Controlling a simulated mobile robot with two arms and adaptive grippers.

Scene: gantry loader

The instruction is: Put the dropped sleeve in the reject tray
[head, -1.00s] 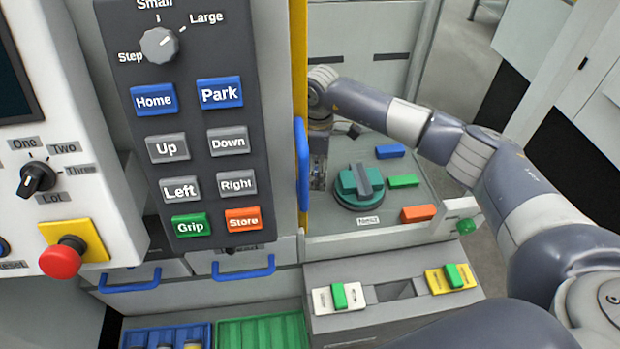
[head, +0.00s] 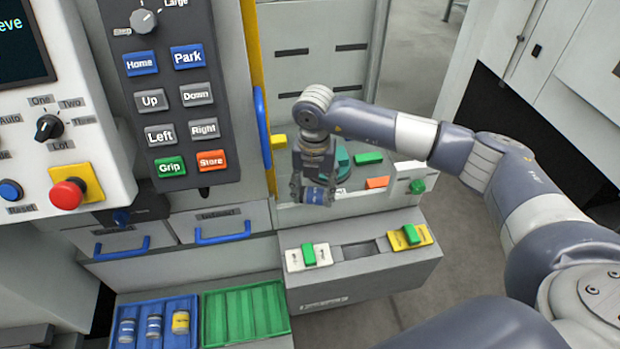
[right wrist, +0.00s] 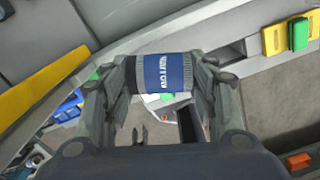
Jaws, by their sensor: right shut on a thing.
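A small grey sleeve with a blue label (head: 317,195) is held between the fingers of my right gripper (head: 312,188). In the right wrist view the sleeve (right wrist: 168,72) lies crosswise between both fingertips, its blue band and white lettering showing. The gripper hangs fingers down in front of the round green fixture, above and behind the grey ledge. A blue tray (head: 190,335) and a ribbed green tray (head: 244,312) stand low at the front left. No reject label is readable on either, so I cannot tell which is the reject tray. My left gripper is out of view.
The grey ledge (head: 370,275) carries two green switches and a dark slot. The blue tray holds two blue-labelled sleeves and one yellow-labelled one; the green tray looks empty. The button panel (head: 178,100) and yellow post (head: 256,90) stand left of the gripper. Open floor lies right.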

